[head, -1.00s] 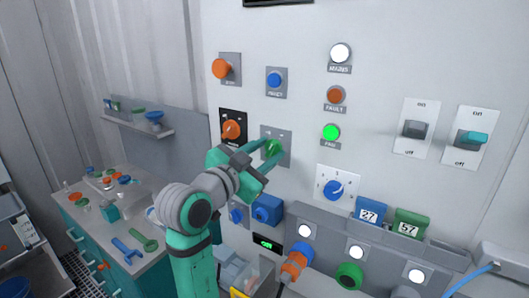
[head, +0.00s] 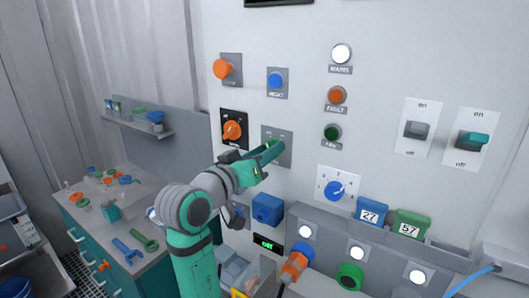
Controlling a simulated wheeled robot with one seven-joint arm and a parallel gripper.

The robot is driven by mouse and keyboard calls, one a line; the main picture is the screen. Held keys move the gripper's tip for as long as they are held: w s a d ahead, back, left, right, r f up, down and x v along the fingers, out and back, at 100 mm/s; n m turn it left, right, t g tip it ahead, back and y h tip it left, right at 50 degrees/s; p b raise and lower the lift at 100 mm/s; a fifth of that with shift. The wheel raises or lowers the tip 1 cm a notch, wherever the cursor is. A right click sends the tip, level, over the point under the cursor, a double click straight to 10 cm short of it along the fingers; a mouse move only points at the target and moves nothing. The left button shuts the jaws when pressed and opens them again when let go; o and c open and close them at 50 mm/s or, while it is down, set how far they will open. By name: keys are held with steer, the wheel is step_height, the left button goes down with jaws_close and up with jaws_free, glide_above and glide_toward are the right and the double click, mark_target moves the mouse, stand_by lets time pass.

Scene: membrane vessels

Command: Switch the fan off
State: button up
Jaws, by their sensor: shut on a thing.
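The fan switch is a green knob (head: 272,144) on a grey plate (head: 287,152) on the white wall panel, left of the lamp column. My gripper (head: 268,154) reaches it from the lower left and is shut on the knob. The fingers hide most of the knob, so its pointer cannot be read. The fan lamp (head: 331,133) is dark green and unlit.
The lit white mains lamp (head: 340,54) and the orange fault lamp (head: 335,95) are above the fan lamp. An orange rotary knob (head: 232,131) is close left of my gripper. A blue dial (head: 334,188) and a blue box (head: 267,208) are below.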

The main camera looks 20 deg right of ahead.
steer(key=shift+d+r+n, duration=0.1)
steer(key=shift+n, duration=0.5)
steer(key=o, duration=1)
steer(key=shift+d, duration=0.1)
steer(key=shift+a, duration=0.25)
steer(key=v, duration=1)
steer(key=shift+s+a, duration=0.25)
